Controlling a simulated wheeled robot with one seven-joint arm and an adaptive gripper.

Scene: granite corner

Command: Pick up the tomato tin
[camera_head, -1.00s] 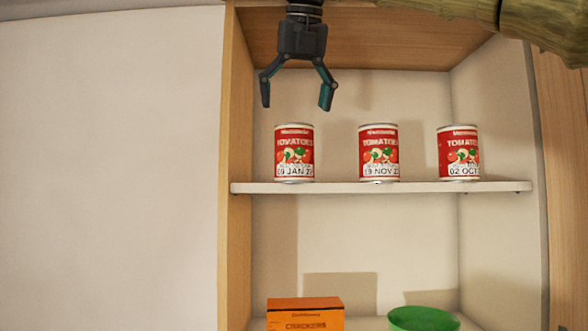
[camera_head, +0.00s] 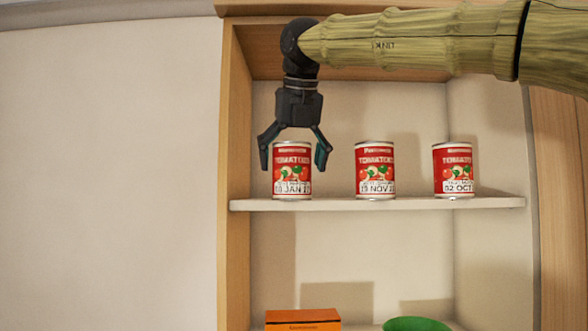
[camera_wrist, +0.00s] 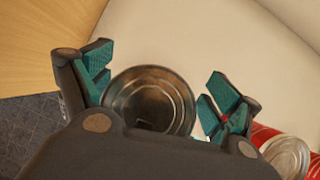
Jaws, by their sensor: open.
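Three red tomato tins stand upright in a row on the white shelf (camera_head: 420,204). In the wrist view the left tin's round metal lid (camera_wrist: 150,98) lies between the open teal finger pads, with a visible gap on the right side.
The cabinet's wooden left side (camera_head: 234,130) is close to my gripper's left finger. A neighbouring tin (camera_wrist: 285,155) shows beyond the right finger in the wrist view. Below are an orange box (camera_head: 302,317) and a green bowl (camera_head: 417,324).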

